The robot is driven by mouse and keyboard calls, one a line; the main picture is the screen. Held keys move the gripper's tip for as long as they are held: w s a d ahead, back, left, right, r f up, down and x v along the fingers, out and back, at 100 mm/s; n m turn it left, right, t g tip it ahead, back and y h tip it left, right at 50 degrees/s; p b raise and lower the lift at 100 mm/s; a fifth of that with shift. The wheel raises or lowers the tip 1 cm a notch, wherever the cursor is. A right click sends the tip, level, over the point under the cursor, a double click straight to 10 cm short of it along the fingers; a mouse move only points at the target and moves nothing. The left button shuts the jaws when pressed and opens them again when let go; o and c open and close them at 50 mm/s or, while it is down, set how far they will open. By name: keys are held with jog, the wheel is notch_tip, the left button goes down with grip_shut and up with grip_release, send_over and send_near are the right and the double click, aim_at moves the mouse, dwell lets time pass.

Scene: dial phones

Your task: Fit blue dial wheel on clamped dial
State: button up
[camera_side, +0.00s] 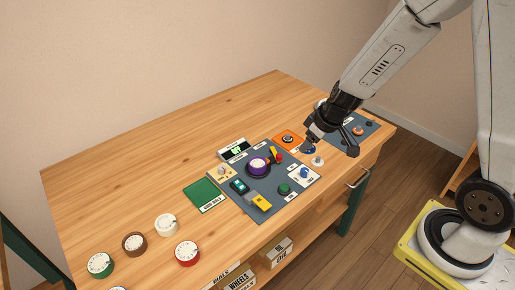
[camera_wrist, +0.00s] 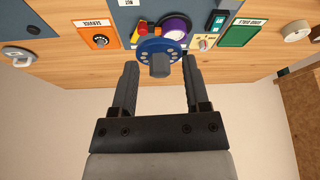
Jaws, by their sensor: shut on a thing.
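My gripper (camera_wrist: 160,68) is shut on the blue dial wheel (camera_wrist: 150,47), a disc with round holes and a grey hub, held between the fingers in the wrist view. In the side view my gripper (camera_side: 311,144) hangs over the right part of the grey mat, and the wheel (camera_side: 307,150) shows only as a small dark blue patch under it. The clamped dial (camera_side: 258,166), purple with a white centre, sits on the mat to the left of my gripper, apart from the wheel. A red and yellow clamp (camera_side: 276,155) is beside it. In the wrist view the wheel partly covers the dial (camera_wrist: 178,25).
A green pad (camera_side: 205,194) and several loose dials lie left. The back of the table is clear.

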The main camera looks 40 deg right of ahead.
jog(key=shift+w+d+r+m+h, duration=0.2)
jog(key=shift+d+m, duration=0.25)
jog(key=shift+d, duration=0.15)
jog(key=shift+w+d+r+m+h, duration=0.1)
jog(key=shift+d+r+m, duration=0.1)
jog(key=shift+d+m, duration=0.3)
jog(key=a, duration=0.7)
jog(key=shift+w+f+n, duration=0.35)
jog(key=shift+f, duration=0.1)
jog(key=shift+w, duration=0.1)
send_over(260, 165)
jog(key=f, duration=0.8)
jog(key=shift+s+a+f, duration=0.1)
jog(key=shift+s+f, duration=0.2)
jog(key=shift+w+f, duration=0.3)
jog(key=shift+f, duration=0.05)
